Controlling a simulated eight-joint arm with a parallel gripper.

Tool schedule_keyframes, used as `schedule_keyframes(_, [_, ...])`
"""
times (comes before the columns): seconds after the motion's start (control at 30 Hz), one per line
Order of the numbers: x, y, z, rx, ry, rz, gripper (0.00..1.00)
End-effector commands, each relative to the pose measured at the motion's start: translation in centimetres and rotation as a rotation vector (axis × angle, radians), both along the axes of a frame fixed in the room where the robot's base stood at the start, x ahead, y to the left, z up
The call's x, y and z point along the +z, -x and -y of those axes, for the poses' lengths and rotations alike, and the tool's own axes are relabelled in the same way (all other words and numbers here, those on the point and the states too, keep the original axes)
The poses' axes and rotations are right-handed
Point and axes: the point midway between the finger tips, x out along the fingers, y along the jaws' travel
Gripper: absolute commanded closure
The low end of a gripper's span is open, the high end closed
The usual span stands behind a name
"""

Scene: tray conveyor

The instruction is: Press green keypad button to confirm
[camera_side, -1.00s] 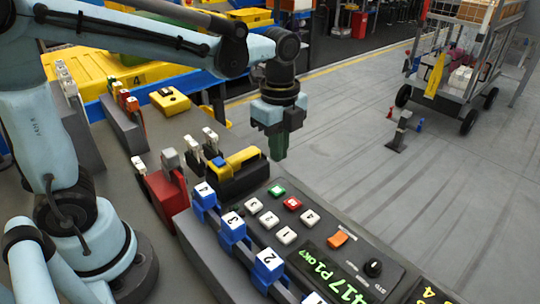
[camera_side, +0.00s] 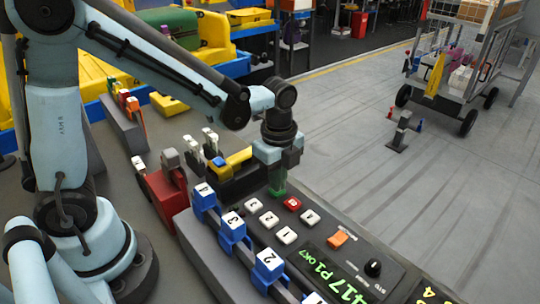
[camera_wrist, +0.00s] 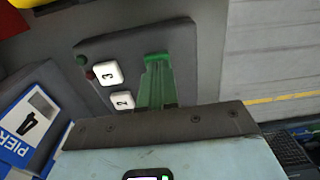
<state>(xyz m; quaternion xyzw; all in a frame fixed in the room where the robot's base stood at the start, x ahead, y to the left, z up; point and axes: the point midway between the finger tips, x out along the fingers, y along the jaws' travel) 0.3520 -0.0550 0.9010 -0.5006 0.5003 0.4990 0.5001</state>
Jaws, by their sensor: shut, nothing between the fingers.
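The keypad panel (camera_side: 330,232) is dark, with several white keys, a red button (camera_side: 292,203) and an orange button (camera_side: 338,239). My gripper (camera_side: 277,188) is shut and empty, pointing down at the panel's far left corner. Its green fingertips are over the spot of the green button and hide most or all of it in the side view. In the wrist view the green fingers (camera_wrist: 157,88) reach a brighter green strip (camera_wrist: 156,57), which seems to be the green button's edge. I cannot tell whether it is pressed down.
White keys marked 3 (camera_wrist: 107,73) and 2 (camera_wrist: 122,100) lie beside the fingers. Blue numbered blocks (camera_side: 232,228) line the panel's near side. A yellow and black device (camera_side: 232,168) stands close left of my gripper. A green display and knob (camera_side: 373,268) sit further right.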

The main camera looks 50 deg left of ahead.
Motion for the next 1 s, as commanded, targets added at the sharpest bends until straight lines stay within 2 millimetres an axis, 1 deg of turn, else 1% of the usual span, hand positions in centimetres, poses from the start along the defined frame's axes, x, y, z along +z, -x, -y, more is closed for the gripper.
schedule_keyframes(0.17, [-0.2, 0.0, 0.0, 0.000, 0.000, 0.000, 1.00])
schedule_keyframes(0.4, [-2.0, 0.0, 0.0, 0.001, -0.002, 0.000, 1.00])
schedule_keyframes(0.67, [-2.0, -0.1, 0.0, 0.001, -0.001, 0.004, 1.00])
schedule_keyframes(0.77, [-1.9, -0.1, 0.0, 0.002, -0.001, 0.004, 1.00])
schedule_keyframes(0.87, [-1.4, -0.2, 0.0, 0.002, -0.001, 0.004, 1.00])
schedule_keyframes(1.0, [0.2, -0.1, 0.0, 0.001, -0.001, 0.003, 1.00])
